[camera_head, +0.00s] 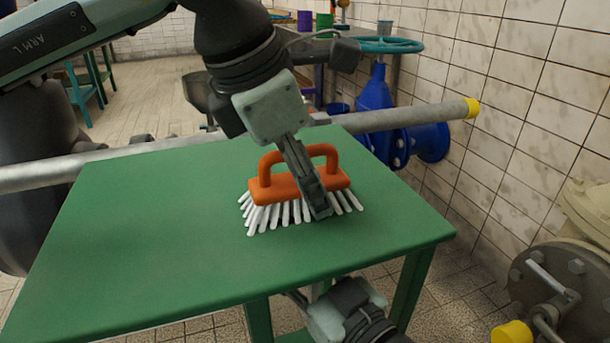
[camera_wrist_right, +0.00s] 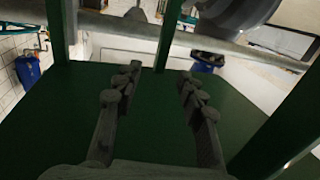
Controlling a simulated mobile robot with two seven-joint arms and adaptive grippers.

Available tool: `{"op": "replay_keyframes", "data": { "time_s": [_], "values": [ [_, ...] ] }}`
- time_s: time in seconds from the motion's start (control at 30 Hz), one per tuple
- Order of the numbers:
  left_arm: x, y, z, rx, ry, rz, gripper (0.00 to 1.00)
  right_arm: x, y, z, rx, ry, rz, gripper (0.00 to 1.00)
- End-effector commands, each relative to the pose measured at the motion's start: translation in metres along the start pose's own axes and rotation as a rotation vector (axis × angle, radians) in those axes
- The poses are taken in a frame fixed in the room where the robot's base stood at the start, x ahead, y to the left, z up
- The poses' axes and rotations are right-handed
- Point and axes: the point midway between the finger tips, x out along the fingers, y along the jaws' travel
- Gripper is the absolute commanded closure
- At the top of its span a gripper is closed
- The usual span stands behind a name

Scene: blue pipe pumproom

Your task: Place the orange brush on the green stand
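The orange brush (camera_head: 275,188) has a looped handle on top and white bristles pointing down. It is over the right part of the green stand (camera_head: 150,220), a green table; its bristles appear to touch the top. My left gripper (camera_head: 318,208) reaches down across the brush body from above, hiding part of it. Its fingers overlap in this view, so I cannot tell whether they grip. My right gripper (camera_wrist_right: 153,78) is open and empty in the right wrist view. In the head view my right arm (camera_head: 350,315) is low, by the table's front edge.
A grey pipe with a yellow end (camera_head: 472,108) runs behind the table. A blue valve (camera_head: 374,105) with a teal handwheel (camera_head: 390,45) stands behind right. A grey flange (camera_head: 560,285) is at the lower right. The table's left part is clear.

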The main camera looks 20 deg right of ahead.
Motion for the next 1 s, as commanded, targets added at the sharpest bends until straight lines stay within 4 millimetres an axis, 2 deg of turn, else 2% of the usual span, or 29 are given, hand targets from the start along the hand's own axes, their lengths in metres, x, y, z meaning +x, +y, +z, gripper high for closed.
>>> {"op": "replay_keyframes", "data": {
  "time_s": [0.13, 0.17, 0.33, 0.7, 0.77, 1.0],
  "values": [
    [0.001, 0.000, 0.000, 0.001, -0.001, 0.000, 0.70, 0.000, -0.003, -0.004, 0.004, 0.024, -0.004, 0.60],
    [0.001, 0.000, 0.000, 0.001, 0.000, 0.000, 0.42, 0.000, -0.003, -0.006, 0.006, 0.030, -0.006, 0.60],
    [0.000, 0.000, 0.000, 0.001, 0.000, 0.000, 0.22, 0.001, -0.004, -0.007, 0.007, 0.031, -0.007, 0.60],
    [-0.001, 0.000, 0.000, 0.001, 0.000, 0.000, 0.22, 0.001, -0.002, -0.006, 0.005, 0.022, -0.003, 0.60],
    [-0.003, 0.000, 0.001, 0.001, 0.000, 0.001, 0.22, 0.000, 0.002, 0.002, 0.001, -0.013, 0.007, 0.60],
    [-0.052, 0.001, 0.001, 0.001, -0.001, 0.004, 0.22, -0.002, 0.009, 0.018, -0.010, -0.089, 0.019, 0.60]
  ]
}}
